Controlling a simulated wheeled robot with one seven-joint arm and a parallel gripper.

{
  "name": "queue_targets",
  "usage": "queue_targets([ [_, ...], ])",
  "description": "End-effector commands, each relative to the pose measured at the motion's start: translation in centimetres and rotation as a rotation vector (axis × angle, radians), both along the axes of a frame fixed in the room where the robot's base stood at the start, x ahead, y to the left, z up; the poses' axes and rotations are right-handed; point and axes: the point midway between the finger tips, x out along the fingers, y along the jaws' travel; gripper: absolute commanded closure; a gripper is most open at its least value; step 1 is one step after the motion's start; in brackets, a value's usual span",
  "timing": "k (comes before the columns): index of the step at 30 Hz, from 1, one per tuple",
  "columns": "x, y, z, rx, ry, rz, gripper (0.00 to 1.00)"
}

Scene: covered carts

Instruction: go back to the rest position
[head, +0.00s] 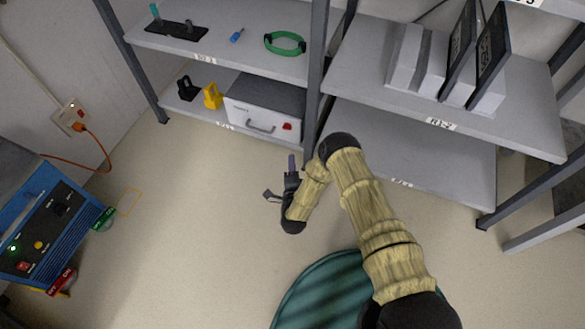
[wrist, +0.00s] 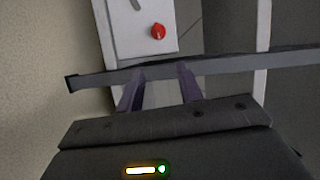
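My gripper (head: 291,168) hangs over the open floor in front of the shelves in the head view, at the end of my bent, wood-textured arm. In the wrist view, the two purple fingers of my gripper (wrist: 160,80) stand apart with nothing held between them. Beyond them lie a grey shelf edge (wrist: 235,66) and a pale box front with a red knob (wrist: 158,31). In the head view, the finger gap is too small to make out.
Left shelving (head: 215,118) holds a grey-white box (head: 262,118), a yellow padlock-like item (head: 213,96) and a green ring (head: 285,43). The right shelf (head: 370,70) has dark upright panels (head: 490,55). A blue machine (head: 50,235) stands left.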

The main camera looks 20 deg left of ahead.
Motion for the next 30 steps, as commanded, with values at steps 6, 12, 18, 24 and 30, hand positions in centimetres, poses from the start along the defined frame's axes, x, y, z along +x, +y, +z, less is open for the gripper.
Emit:
queue_targets([
  [6, -2.5, -0.8, 0.2, 0.000, 0.000, 0.001, 0.64],
  [12, -2.6, -0.8, 0.1, 0.001, -0.002, 0.001, 0.64],
  [18, -2.6, -0.8, 0.1, 0.000, -0.001, 0.000, 0.64],
  [24, -2.5, -0.8, 0.1, -0.001, -0.001, 0.000, 0.64],
  [30, -0.6, -0.5, 2.0, -0.054, 0.016, 0.027, 0.64],
])
